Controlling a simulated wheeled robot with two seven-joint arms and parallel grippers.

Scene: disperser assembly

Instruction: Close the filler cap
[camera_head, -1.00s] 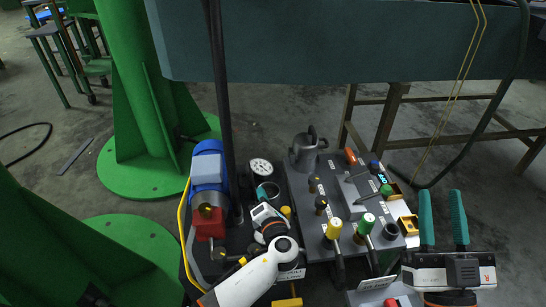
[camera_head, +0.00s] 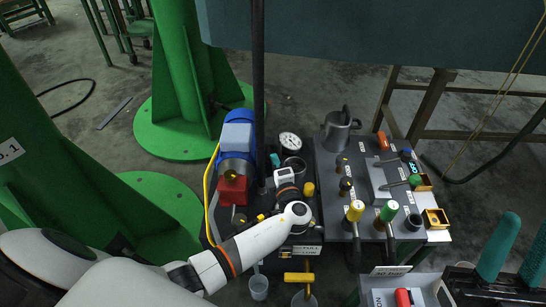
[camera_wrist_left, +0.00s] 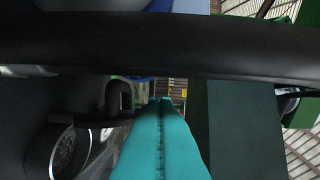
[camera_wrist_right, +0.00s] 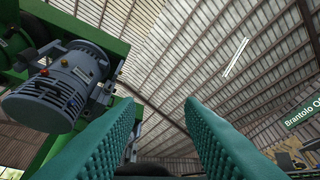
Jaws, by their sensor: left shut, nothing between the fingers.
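My left gripper (camera_head: 275,160) reaches over the black-based pump unit, its teal fingers pressed together and empty. Its tips are just left of a grey cylindrical neck (camera_head: 294,165), which looks like the filler; I cannot make out its cap for certain. In the left wrist view the shut teal fingers (camera_wrist_left: 162,110) point forward under a dark bar (camera_wrist_left: 160,45).
A black post (camera_head: 258,90) rises beside the neck. A gauge (camera_head: 290,141) stands behind it, a blue motor (camera_head: 237,135) to the left. The grey panel (camera_head: 365,222) with levers, buttons and a metal jug (camera_head: 338,130) is to the right. Cups (camera_head: 259,287) stand in front.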

